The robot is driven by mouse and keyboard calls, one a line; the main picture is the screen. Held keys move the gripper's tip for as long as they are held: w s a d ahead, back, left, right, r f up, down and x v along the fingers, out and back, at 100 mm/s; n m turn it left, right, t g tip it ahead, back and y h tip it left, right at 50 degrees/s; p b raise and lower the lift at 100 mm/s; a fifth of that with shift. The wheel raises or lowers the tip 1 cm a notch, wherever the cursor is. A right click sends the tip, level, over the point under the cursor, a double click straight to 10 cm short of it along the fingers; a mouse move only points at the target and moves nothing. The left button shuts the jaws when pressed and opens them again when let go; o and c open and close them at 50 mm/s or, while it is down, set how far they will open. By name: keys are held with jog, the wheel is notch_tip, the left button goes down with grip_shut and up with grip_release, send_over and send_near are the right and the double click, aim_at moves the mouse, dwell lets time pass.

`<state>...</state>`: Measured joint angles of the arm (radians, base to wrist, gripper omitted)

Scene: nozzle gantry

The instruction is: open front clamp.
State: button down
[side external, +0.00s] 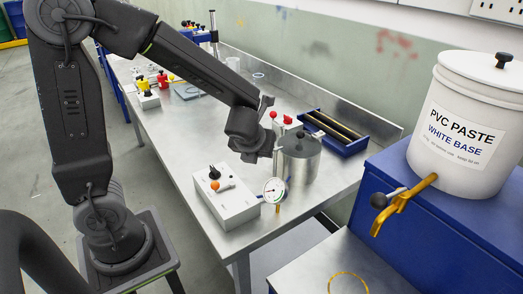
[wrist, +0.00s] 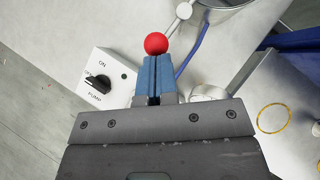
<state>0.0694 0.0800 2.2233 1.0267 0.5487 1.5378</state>
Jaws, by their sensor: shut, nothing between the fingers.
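A red ball knob (wrist: 155,43) sits at the end of a light grey rod (wrist: 174,24) beside the metal pot in the wrist view. It looks like a clamp handle, but I cannot tell for certain that it is the front clamp. My gripper (wrist: 154,62) is shut and empty, its blue fingertips right at the near side of the knob. I cannot tell whether they touch it. In the side view my gripper is at the near left of the lidded metal pot (side external: 299,162), and the clamp there is largely hidden by my wrist.
A white pump box (side external: 227,204) with a black dial and orange lever stands in front of the pot, next to a gauge (side external: 274,190). A blue tray (side external: 334,132) lies behind the pot. A white paste bucket (side external: 466,125) stands at right on a blue cabinet (side external: 440,235).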

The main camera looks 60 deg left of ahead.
jog(key=w+a+m+h, duration=0.1)
jog(key=w+a, duration=0.1)
jog(key=a, duration=0.5)
jog(key=shift+w+a+m+t, duration=0.15)
jog(key=shift+m+t, duration=0.15)
jog(key=shift+t, duration=0.1)
dwell(0.3)
jog(key=shift+w+d, duration=0.1)
jog(key=shift+d, duration=0.1)
dwell(1.2)
